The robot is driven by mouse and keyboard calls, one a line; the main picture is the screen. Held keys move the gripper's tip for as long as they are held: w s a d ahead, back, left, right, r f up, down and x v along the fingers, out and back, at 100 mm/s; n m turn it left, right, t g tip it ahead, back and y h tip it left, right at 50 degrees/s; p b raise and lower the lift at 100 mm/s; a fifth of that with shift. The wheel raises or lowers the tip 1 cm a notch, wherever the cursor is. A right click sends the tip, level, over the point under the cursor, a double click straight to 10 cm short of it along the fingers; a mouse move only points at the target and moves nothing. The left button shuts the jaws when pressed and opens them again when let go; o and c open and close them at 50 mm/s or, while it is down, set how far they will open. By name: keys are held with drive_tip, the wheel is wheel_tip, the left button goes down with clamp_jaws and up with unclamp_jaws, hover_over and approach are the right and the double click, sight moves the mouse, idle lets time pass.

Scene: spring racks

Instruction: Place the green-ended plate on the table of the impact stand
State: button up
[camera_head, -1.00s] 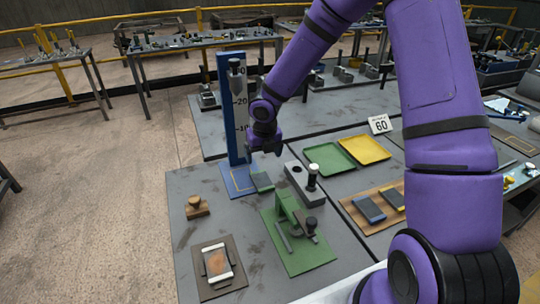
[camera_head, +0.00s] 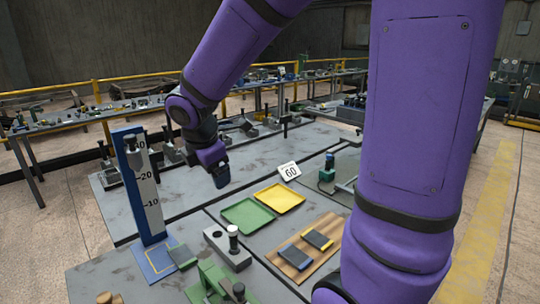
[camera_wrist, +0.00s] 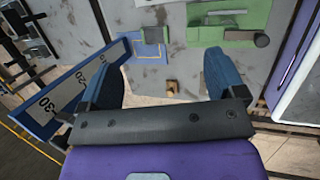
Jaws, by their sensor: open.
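The impact stand (camera_head: 139,190) is a tall blue post with a white number scale. Its blue table (camera_head: 155,266) has a yellow outline. A grey-green plate (camera_head: 182,256), seemingly the green-ended one, lies flat at the right side of that table, overlapping the outline. It also shows in the wrist view (camera_wrist: 153,35); its exact fit to the outline is hard to tell. My gripper (camera_head: 222,180) is raised, right of the post and well clear of the plate. In the wrist view my fingers (camera_wrist: 160,85) are apart with nothing between them.
A grey block with a white-topped knob (camera_head: 230,250) stands right of the plate. Green (camera_head: 246,215) and yellow (camera_head: 279,198) trays lie beyond. A wooden board (camera_head: 305,247) holds two dark plates. A green fixture (camera_head: 210,285) is at the front. A "60" sign (camera_head: 289,171) stands behind the trays.

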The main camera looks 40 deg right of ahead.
drive_tip(key=s+r+m+t+y, duration=0.1)
drive_tip(key=s+r+m, duration=0.4)
drive_tip(key=s+m, duration=0.4)
drive_tip(key=s+r+m+t+y, duration=0.1)
drive_tip(key=s+r+m, duration=0.3)
drive_tip(key=s+m, duration=0.5)
drive_tip(key=shift+s+d+r+y, duration=0.2)
drive_tip(key=shift+s+r+y, duration=0.25)
drive_tip(key=shift+s, duration=0.55)
drive_tip(key=shift+o, duration=0.4)
drive_tip(key=shift+w+f, duration=0.1)
